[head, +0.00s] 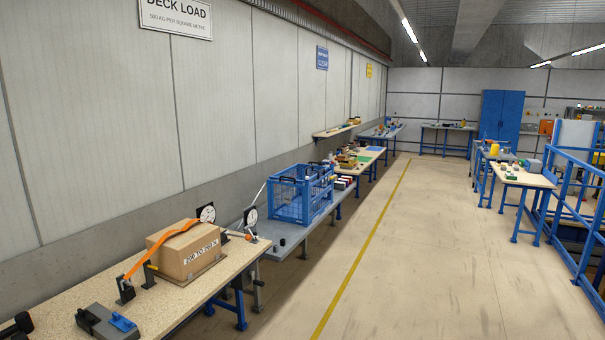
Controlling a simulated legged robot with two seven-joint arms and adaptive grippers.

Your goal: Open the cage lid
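A blue wire-mesh cage (298,196) stands on a grey-topped bench (262,235) along the left wall. Its top shows blue bars and dark fittings, but it is too small to tell the lid's exact position or its latch. Neither of my grippers shows in the head view, and nothing is seen touching the cage.
A nearer bench (75,292) holds a cardboard box (186,252) under an orange strap and a grey device (107,322). More benches line the wall beyond the cage. The floor (420,250) right of the yellow line is clear. Blue railings (573,215) stand at right.

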